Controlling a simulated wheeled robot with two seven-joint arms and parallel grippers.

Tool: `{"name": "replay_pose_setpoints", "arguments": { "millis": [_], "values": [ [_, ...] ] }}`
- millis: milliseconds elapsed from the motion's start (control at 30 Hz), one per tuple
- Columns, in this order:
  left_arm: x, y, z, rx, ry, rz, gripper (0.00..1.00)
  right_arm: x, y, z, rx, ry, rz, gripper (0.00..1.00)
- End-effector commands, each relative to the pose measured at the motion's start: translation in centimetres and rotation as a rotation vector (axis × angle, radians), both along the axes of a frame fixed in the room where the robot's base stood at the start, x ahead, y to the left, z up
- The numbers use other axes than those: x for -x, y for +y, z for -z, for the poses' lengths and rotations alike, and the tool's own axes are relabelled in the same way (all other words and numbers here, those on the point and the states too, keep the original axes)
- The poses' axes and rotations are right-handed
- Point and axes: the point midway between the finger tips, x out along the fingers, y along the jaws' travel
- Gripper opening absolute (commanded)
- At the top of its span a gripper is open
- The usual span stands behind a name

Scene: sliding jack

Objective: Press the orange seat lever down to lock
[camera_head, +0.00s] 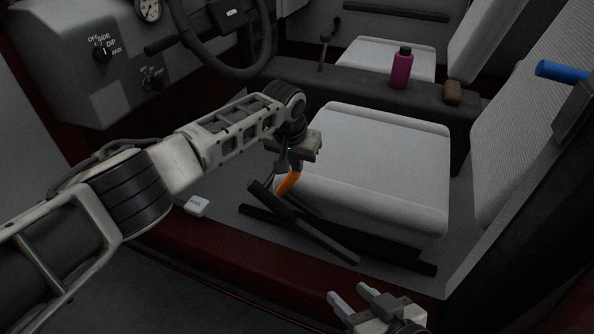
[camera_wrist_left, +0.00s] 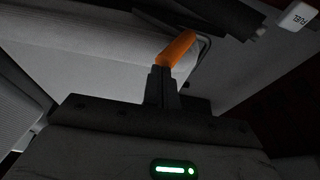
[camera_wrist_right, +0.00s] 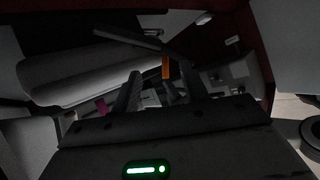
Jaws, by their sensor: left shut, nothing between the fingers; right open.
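The orange seat lever (camera_head: 289,183) sticks up at a tilt beside the front left of the near seat, by the black rails. My left gripper (camera_head: 281,168) is shut and empty, just above the lever. In the left wrist view the shut fingertips (camera_wrist_left: 162,72) meet or overlap the lower end of the orange lever (camera_wrist_left: 176,48); I cannot tell if they touch. My right gripper (camera_head: 352,292) is open and empty, low in front of the sill. The lever also shows small in the right wrist view (camera_wrist_right: 166,67), beyond the open fingers (camera_wrist_right: 161,78).
The grey near seat (camera_head: 375,160) is right of the lever. Black rails (camera_head: 310,228) run along its base. A white fuel label block (camera_head: 196,206) lies on the floor to the left. The dark red sill (camera_head: 240,262) crosses in front. A steering wheel (camera_head: 232,70) is behind.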

Motion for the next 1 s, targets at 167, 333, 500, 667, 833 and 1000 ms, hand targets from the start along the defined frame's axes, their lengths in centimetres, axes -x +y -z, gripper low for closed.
{"name": "replay_pose_setpoints", "arguments": {
  "millis": [167, 333, 500, 667, 833, 1000],
  "values": [
    [0.0, 0.0, 0.0, 0.000, 0.000, 0.000, 0.00, -0.1, 0.0, 0.0, -0.002, -0.001, 0.001, 0.44],
    [0.0, 0.0, 0.3, 0.000, 0.000, 0.000, 0.00, -0.1, 0.0, 0.2, -0.003, -0.002, 0.002, 0.44],
    [-0.1, 0.0, 1.1, 0.001, 0.001, -0.001, 0.00, 0.0, 0.0, 0.8, -0.001, -0.001, 0.001, 0.44],
    [-0.1, 0.0, 1.8, 0.002, 0.003, 0.001, 0.00, 0.0, 0.0, 1.4, -0.001, 0.000, 0.000, 0.44],
    [-0.1, 0.1, 2.6, 0.001, 0.005, 0.001, 0.00, 0.1, 0.1, 2.1, 0.001, 0.003, -0.001, 0.44],
    [-0.1, 0.1, 3.5, 0.001, 0.007, 0.001, 0.00, 0.0, 0.1, 2.7, 0.001, -0.001, -0.002, 0.44]
  ]
}}
